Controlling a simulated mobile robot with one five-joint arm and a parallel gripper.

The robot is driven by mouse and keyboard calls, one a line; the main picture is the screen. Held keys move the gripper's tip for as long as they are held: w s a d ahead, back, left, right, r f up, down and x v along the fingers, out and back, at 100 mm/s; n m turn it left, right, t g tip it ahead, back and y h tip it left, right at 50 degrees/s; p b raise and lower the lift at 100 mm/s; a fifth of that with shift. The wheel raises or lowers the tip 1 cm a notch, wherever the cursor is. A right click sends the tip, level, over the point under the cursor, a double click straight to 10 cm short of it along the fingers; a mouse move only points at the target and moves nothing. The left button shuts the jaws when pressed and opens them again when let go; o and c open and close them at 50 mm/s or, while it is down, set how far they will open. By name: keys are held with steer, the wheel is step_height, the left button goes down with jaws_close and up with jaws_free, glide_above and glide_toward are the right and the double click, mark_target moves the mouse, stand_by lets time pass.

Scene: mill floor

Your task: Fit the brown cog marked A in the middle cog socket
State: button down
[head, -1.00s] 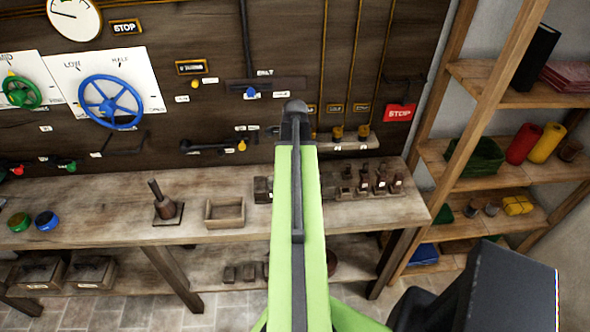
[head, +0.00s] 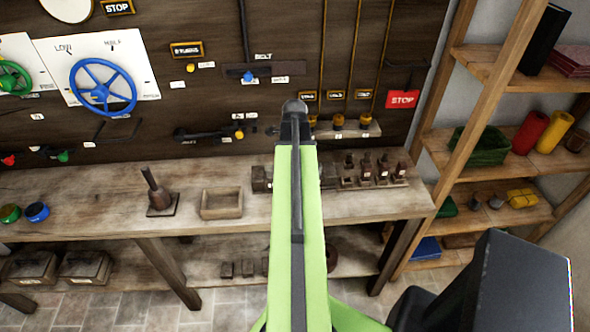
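I cannot make out the brown cog marked A or the middle cog socket in the head view. A round dark brown piece (head: 333,262) shows partly behind my arm on the lower shelf, too hidden to identify. My green arm reaches up the middle of the picture and ends at a dark joint in front of the wall panel. No gripper fingers show, and the arm hides part of the bench behind it.
The wooden bench (head: 100,197) carries a lever on a base (head: 158,192), an open wooden box (head: 222,203) and several small dark pieces (head: 382,172). Small blocks (head: 228,270) and bins (head: 30,268) sit below. A blue wheel (head: 103,85) is on the panel. A shelf rack (head: 470,150) stands right.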

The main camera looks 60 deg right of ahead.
steer(key=c, duration=1.2)
jaws_free()
steer(key=shift+o, duration=0.2)
step_height(320, 180, up, 17)
steer(key=p, duration=1.7)
steer(key=shift+r, duration=0.15)
